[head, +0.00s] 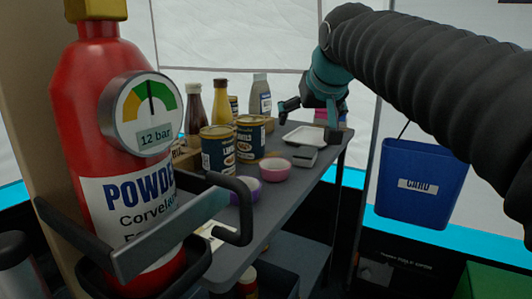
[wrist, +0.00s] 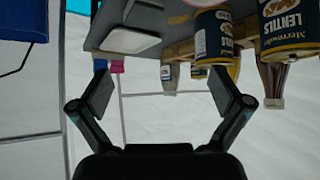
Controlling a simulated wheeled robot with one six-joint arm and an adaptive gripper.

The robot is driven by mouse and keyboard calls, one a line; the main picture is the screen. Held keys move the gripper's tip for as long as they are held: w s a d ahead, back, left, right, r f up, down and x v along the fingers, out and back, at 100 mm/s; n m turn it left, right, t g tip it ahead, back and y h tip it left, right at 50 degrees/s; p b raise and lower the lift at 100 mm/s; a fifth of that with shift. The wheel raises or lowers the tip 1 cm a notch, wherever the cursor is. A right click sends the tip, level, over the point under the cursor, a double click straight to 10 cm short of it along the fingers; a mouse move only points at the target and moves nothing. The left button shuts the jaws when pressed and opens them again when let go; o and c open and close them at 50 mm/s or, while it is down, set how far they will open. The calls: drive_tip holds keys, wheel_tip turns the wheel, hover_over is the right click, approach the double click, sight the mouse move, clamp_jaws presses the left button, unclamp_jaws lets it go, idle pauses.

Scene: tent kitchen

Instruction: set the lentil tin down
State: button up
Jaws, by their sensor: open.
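Two dark blue lentil tins with cream labels stand upright on the grey table (head: 300,185): a front-left tin (head: 218,152) and one just behind it to the right (head: 250,142). In the wrist view, which is upside down, tins show at the top, one near the middle (wrist: 213,36) and one at the right, marked LENTILS (wrist: 289,32). My gripper (head: 310,118) is over the table's far right part, to the right of the tins and apart from them. In the wrist view my gripper (wrist: 161,88) is open, with nothing between the fingers.
A brown bottle (head: 194,112), a yellow bottle (head: 219,105) and a grey bottle (head: 260,98) stand behind the tins. A white tray (head: 303,137), pink bowl (head: 274,170) and purple bowl (head: 246,191) are nearby. A red extinguisher (head: 105,120) fills the left; a blue bin (head: 420,185) hangs right.

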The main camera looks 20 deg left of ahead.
drive_tip(key=n+y+b, duration=0.1)
drive_tip(key=y, duration=0.1)
approach(251, 121)
drive_tip(key=b+x, duration=0.1)
drive_tip(key=x, duration=0.8)
drive_tip(key=shift+s+f, duration=0.15)
drive_tip(key=shift+f, duration=0.05)
drive_tip(key=shift+x, duration=2.6)
drive_tip(key=shift+d+f, duration=0.1)
drive_tip(key=shift+d, duration=0.05)
drive_tip(key=shift+c, duration=0.2)
drive_tip(key=c, duration=1.7)
wheel_tip(251, 121, up, 18)
drive_tip(key=p, duration=1.1)
